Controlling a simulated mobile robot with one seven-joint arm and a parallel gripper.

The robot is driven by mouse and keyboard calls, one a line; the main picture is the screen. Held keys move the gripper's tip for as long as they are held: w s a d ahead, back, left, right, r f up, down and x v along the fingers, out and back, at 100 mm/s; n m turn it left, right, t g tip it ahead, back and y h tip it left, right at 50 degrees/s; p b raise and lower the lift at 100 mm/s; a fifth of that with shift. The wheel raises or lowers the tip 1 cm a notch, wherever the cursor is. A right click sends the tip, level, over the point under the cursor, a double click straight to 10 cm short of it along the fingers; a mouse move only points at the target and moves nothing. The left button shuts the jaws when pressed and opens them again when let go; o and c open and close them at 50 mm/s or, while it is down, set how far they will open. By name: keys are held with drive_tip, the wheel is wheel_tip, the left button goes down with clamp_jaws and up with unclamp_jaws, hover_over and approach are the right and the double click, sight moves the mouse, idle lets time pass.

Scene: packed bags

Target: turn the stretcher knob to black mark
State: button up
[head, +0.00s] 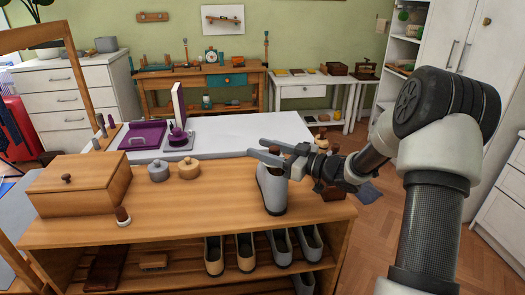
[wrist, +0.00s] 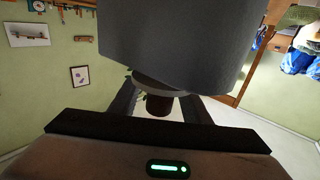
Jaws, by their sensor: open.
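A grey shoe (head: 270,190) stands on the wooden bench top near its right end. Brown wood shows in its opening, partly hidden by my gripper. My gripper (head: 257,148) reaches in from the right, its two fingers apart over the top of the shoe. In the wrist view, a dark brown knob (wrist: 159,104) sits between the open fingers, below a large grey shape (wrist: 180,40) that fills the top middle. I cannot tell whether either finger touches the knob. The black mark cannot be made out in either view.
Several shoes (head: 245,252) sit on the shelf below. A white table (head: 225,128) with a purple tray (head: 142,136) stands behind. The bench middle is clear.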

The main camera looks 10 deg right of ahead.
drive_tip(key=shift+w+a, duration=0.1)
drive_tip(key=shift+a, duration=0.05)
drive_tip(key=shift+c, duration=0.3)
drive_tip(key=c, duration=1)
drive_tip(key=shift+n+g+y+p, duration=0.4)
drive_tip(key=shift+g+p, duration=0.1)
drive_tip(key=shift+p, duration=0.05)
drive_tip(key=o, duration=1.1)
drive_tip(key=shift+c, duration=0.2)
